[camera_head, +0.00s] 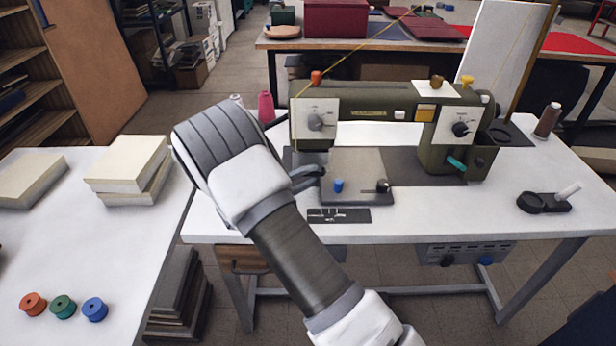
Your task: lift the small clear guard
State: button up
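The olive-green sewing machine (385,98) stands on a white table. I cannot pick out the small clear guard with certainty; it may be hidden behind my arm or too faint to see near the needle. Below the machine's left head lies a pale grey-beige plate (355,168) with a blue knob (338,186) and a black knob (382,186). My gripper (312,177) has dark fingers at the left edge of this plate, below the machine's head. The fingers are small and partly hidden by my wrist, so their opening is unclear.
A black strip with small tools (352,216) lies at the table's front. A pink thread cone (266,107) stands behind my wrist. A black stand (545,202) is at the right. The left table (90,255) holds books and spools.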

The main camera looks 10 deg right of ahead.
grip_shut()
jog(key=shift+r, duration=0.15)
jog(key=r+n+g+p, duration=0.1)
jog(key=p, duration=0.1)
jog(key=s+r+y+p, duration=0.1)
jog(key=p, duration=0.1)
jog(key=shift+a+n+g, duration=0.15)
jog(key=shift+n+g, duration=0.25)
jog(key=r+n+g+y+p, duration=0.1)
jog(key=p, duration=0.1)
jog(key=r+g+p, duration=0.1)
jog(key=p, duration=0.2)
jog(key=shift+s+n+y, duration=0.3)
jog(key=shift+n+y, duration=0.1)
jog(key=shift+w+r+n+g+y+p, duration=0.15)
jog(key=shift+r+n+g+y+p, duration=0.2)
jog(key=shift+r+n+g+p, duration=0.6)
jog(key=shift+w+r+n+g+y+p, duration=0.1)
jog(key=shift+r+n+g+y+p, duration=0.2)
jog(key=shift+g+p, duration=1.1)
jog(key=shift+w+r+n+g+y+p, duration=0.15)
jog(key=shift+r+n+g+y+p, duration=0.35)
jog(key=shift+g+p, duration=0.65)
jog(key=shift+r, duration=0.1)
jog(key=shift+o, duration=0.7)
grip_release()
